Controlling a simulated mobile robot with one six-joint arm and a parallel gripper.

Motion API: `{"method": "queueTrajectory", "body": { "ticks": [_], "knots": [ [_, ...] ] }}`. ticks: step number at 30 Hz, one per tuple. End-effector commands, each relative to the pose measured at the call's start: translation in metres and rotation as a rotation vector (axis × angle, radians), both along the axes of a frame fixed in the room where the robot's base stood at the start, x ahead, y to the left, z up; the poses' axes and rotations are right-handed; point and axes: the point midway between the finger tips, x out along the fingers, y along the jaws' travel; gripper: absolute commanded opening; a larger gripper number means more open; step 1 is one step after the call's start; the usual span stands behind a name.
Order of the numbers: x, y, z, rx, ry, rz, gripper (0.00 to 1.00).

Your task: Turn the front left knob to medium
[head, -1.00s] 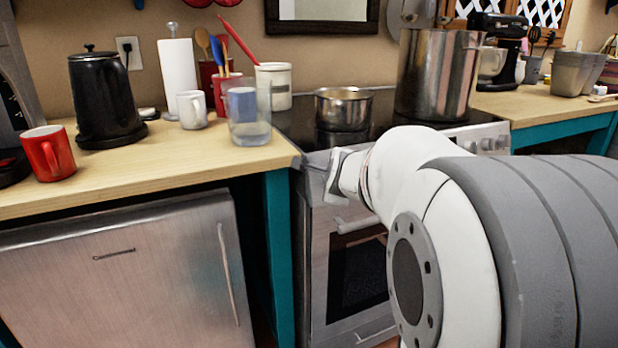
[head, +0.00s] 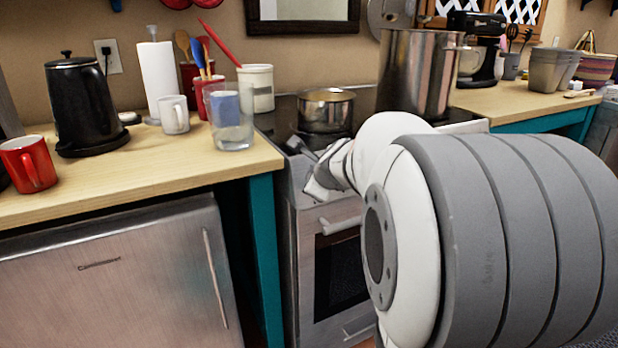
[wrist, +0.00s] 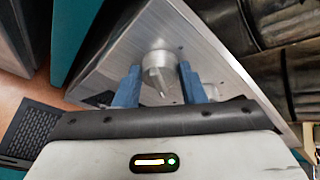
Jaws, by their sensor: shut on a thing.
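In the wrist view a round silver knob (wrist: 158,68) with a pointer ridge sits on the brushed-metal front panel of the stove. The blue fingers of my gripper (wrist: 160,86) are shut on it, one on each side. In the head view my gripper (head: 308,170) is at the left end of the stove front (head: 325,222), tilted. The knob it holds is hidden there behind my gripper and arm. The knob's setting marks cannot be read. A second knob (wrist: 211,92) shows partly behind the right finger in the wrist view.
A small pot (head: 325,110) and a tall pot (head: 415,75) stand on the stove top. The wooden counter (head: 130,178) at left holds a glass (head: 232,132) near its right edge, mugs and a kettle (head: 80,105). The oven handle (head: 340,226) is just below my gripper.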

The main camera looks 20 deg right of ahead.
Motion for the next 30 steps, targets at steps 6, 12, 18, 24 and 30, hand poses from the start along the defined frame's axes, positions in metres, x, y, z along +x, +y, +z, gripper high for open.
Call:
{"method": "queueTrajectory", "body": {
  "ticks": [6, 12, 18, 24, 30],
  "knots": [
    [0.0013, 0.0009, 0.0044, 0.006, -0.007, -0.001, 0.14],
    [0.0014, 0.0013, 0.0044, 0.006, -0.008, 0.000, 0.14],
    [0.0010, 0.0010, 0.0030, 0.006, -0.005, 0.000, 0.51],
    [0.0006, 0.0007, 0.0016, 0.006, -0.003, -0.001, 0.58],
    [-0.0038, 0.0013, 0.0056, 0.007, -0.003, -0.002, 0.58]
  ]
}}
